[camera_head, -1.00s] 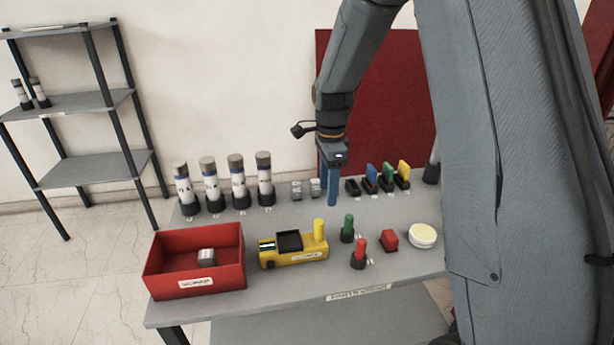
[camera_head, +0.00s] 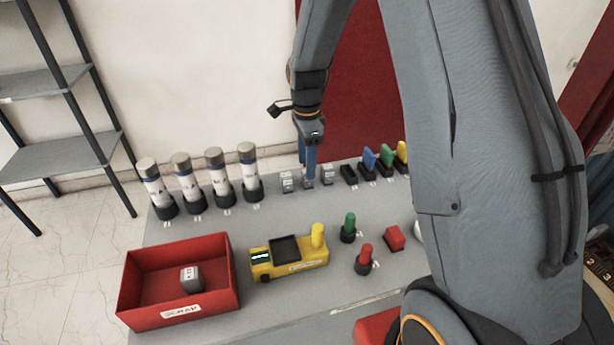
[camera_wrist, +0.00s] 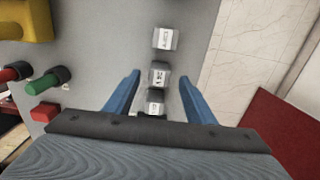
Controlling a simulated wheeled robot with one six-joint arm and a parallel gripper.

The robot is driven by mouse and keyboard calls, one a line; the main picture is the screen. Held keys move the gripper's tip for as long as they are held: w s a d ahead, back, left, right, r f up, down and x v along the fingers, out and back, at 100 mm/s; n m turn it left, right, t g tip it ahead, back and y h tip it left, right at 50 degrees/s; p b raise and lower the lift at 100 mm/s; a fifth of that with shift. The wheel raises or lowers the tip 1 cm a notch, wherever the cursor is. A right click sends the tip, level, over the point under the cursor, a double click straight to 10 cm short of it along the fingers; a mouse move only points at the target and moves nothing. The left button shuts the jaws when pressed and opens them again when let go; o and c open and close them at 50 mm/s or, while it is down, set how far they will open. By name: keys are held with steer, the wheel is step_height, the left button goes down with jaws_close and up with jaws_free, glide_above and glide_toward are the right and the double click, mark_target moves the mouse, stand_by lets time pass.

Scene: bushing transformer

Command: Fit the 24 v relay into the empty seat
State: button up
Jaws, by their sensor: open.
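Three small grey labelled blocks stand in a row at the back of the table: a left one (camera_head: 287,181), a middle one (camera_head: 308,183) and a right one (camera_head: 327,174). Their labels are too small to read surely, so I cannot tell which is the 24 v relay. My gripper (camera_head: 308,176) points down at the middle block, its fingers open. In the wrist view the fingertips (camera_wrist: 159,75) lie either side of the middle block (camera_wrist: 160,79); contact is not visible. A yellow device (camera_head: 290,264) has a dark square recess (camera_head: 285,250) with nothing visible in it.
A red bin (camera_head: 180,316) at front left holds another grey block (camera_head: 190,279). Several capped cylinders (camera_head: 220,180) stand left of the row. A black holder (camera_head: 348,173) and coloured fuse-like parts (camera_head: 385,156) stand right. Green (camera_head: 348,228) and red (camera_head: 365,260) pegs stand mid-table.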

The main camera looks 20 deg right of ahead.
steer(key=shift+f+p, duration=0.45)
steer(key=shift+f, duration=1.4)
steer(key=shift+d, duration=0.1)
steer(key=shift+c, duration=0.3)
steer(key=c, duration=1.1)
